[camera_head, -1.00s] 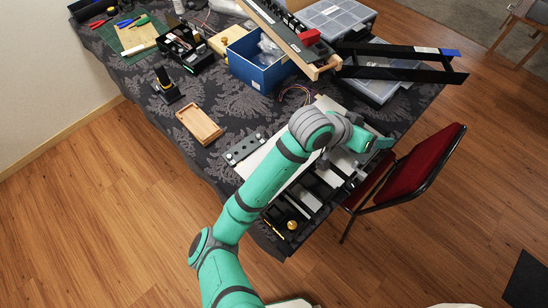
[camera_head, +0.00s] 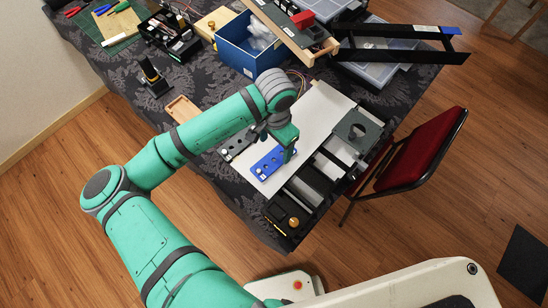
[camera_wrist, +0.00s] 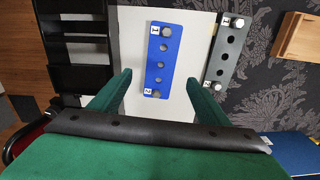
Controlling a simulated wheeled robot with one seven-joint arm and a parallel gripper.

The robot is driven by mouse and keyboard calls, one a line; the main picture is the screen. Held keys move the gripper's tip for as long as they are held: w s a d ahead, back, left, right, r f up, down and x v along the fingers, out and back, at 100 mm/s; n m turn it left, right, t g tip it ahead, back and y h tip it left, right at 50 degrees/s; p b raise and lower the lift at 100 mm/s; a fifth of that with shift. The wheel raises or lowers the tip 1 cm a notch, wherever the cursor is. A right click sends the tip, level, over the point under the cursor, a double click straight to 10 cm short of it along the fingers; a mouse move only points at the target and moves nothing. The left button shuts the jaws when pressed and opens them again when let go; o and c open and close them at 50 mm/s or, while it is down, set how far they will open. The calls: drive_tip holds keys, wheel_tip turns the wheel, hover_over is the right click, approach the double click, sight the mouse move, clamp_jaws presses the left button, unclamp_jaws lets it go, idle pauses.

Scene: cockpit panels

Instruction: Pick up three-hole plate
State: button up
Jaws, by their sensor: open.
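A blue plate (camera_head: 268,165) with a row of three holes and a pale round fitting at each end lies on a white sheet on the table. It also shows in the wrist view (camera_wrist: 155,73), lengthwise between and beyond my open fingers. A similar dark grey plate (camera_wrist: 228,47) with holes lies to its right there; in the head view the grey plate (camera_head: 236,147) is left of the blue one, partly hidden by my arm. My gripper (camera_wrist: 159,76) is open and empty. In the head view my gripper (camera_head: 287,152) is over the blue plate's right end; its height is unclear.
A black organizer (camera_head: 312,188) and a dark block with a hole (camera_head: 356,133) lie right of the white sheet (camera_head: 315,112). A wooden tray (camera_head: 182,108), blue bin (camera_head: 250,50) and black rack (camera_head: 400,50) stand around. A red chair (camera_head: 425,150) is at the right.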

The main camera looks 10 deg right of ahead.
sight(274, 160)
wheel_tip(274, 160, down, 2)
drive_tip(key=shift+w+f, duration=0.1)
drive_tip(key=shift+f, duration=0.15)
drive_tip(key=shift+a+f, duration=0.1)
drive_tip(key=shift+f, duration=0.15)
wheel_tip(274, 160, down, 4)
drive_tip(key=shift+a+f, duration=0.1)
drive_tip(key=shift+a, duration=0.05)
drive_tip(key=shift+f, duration=0.25)
drive_tip(key=c, duration=1.2)
